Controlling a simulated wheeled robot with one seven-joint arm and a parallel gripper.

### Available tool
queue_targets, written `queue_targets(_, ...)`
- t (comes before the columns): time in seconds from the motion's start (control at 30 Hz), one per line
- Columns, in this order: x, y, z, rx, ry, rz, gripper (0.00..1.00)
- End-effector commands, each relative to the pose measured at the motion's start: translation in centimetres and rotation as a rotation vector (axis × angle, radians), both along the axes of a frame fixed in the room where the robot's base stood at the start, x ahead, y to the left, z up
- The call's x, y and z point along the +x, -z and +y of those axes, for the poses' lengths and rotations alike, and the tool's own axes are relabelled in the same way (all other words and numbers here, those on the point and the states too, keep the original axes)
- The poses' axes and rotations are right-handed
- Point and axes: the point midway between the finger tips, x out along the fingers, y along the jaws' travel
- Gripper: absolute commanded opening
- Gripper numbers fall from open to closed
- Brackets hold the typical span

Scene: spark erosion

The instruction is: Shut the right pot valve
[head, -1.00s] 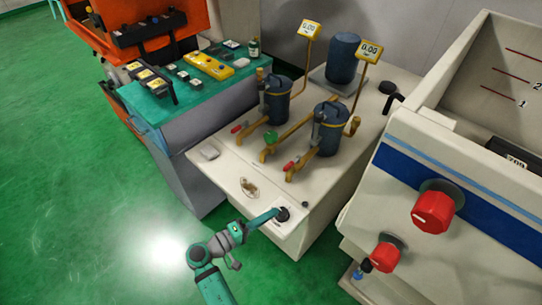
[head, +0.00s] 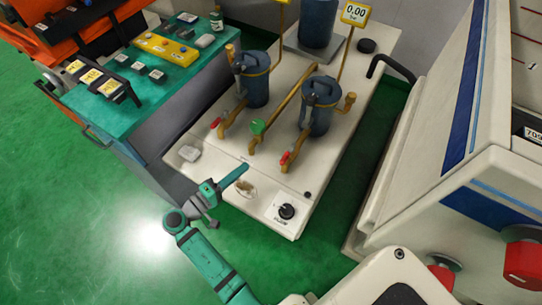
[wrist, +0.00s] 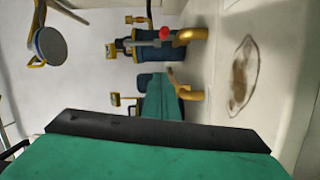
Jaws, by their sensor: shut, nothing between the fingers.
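Two dark blue pots stand on the white machine (head: 240,190), each with a brass pipe in front. The right pot (head: 317,112) has a valve with a small red handle (head: 286,158) near the front end of its pipe. The left pot (head: 253,82) has a similar red handle (head: 216,122). My gripper (head: 244,169) is shut and empty, over the front of the machine, left of the right valve and apart from it. In the wrist view my gripper (wrist: 160,133) fills the bottom; a red knob (wrist: 165,33) shows above. I cannot tell which pot's it is.
A green valve (head: 258,127) sits between the two red handles. A black knob (head: 286,212) is on the machine's front right. A teal bench (head: 125,85) stands left, and a large white machine with red knobs (head: 522,262) stands right. Green floor is clear at left.

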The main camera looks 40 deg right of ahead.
Motion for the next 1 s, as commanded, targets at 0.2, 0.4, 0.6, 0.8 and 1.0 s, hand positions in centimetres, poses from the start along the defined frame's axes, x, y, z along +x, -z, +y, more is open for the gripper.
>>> queue_targets(0.2,0.1,0.0,-0.8,0.0,0.001,0.0,0.0)
queue_targets(0.4,0.5,0.2,-4.0,0.0,0.006,0.0,0.0)
queue_targets(0.6,1.0,0.3,-7.8,-0.001,0.008,0.0,0.0)
queue_targets(0.8,0.5,0.6,-10.6,0.001,0.005,0.001,0.0)
queue_targets(1.0,-1.6,1.0,-11.4,0.001,0.005,0.001,0.0)
